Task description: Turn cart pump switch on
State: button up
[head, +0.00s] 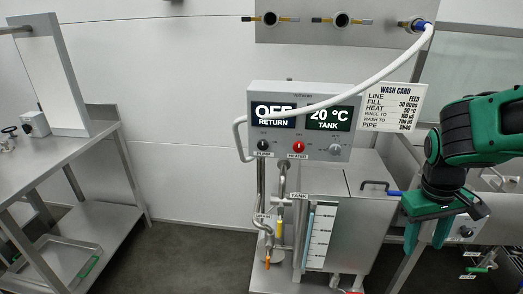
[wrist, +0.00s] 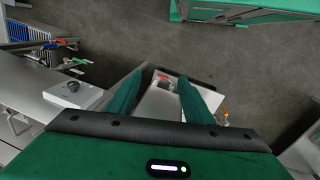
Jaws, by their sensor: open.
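The cart's control box (head: 255,97) stands at the middle of the head view. Its left display (head: 275,112) reads OFF over RETURN, and its right display (head: 328,115) reads 20 °C over TANK. The black pump switch (head: 263,145) sits at the lower left of the panel, above a PUMP label. The red heater switch (head: 298,147) is to its right, and a grey knob (head: 335,149) is farther right. My gripper (head: 425,246) is open and empty, right of the tank and well away from the switch. The wrist view shows both fingers (wrist: 161,76) apart; the pump switch cannot be made out there.
A white hose (head: 390,68) runs from the wall port across the displays. The steel tank (head: 358,215) with a handled lid lies between the panel and my gripper. A wash card (head: 393,106) hangs right of the panel. A steel table (head: 60,160) stands at left, with clear floor between.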

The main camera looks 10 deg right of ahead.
jog(key=w+a+f+n+t+h, duration=0.1)
jog(key=w+f+n+h, duration=0.1)
jog(key=w+n, duration=0.35)
jog(key=w+a+f+n+t+h, duration=0.1)
jog(key=w+f+n+h, duration=0.1)
jog(key=w+n+h, duration=0.3)
jog(key=n+t+y, duration=0.5)
jog(key=n+t, duration=1.1)
jog(key=n, duration=0.8)
send_near(263, 145)
jog(key=x, duration=0.8)
jog(key=shift+a, duration=0.1)
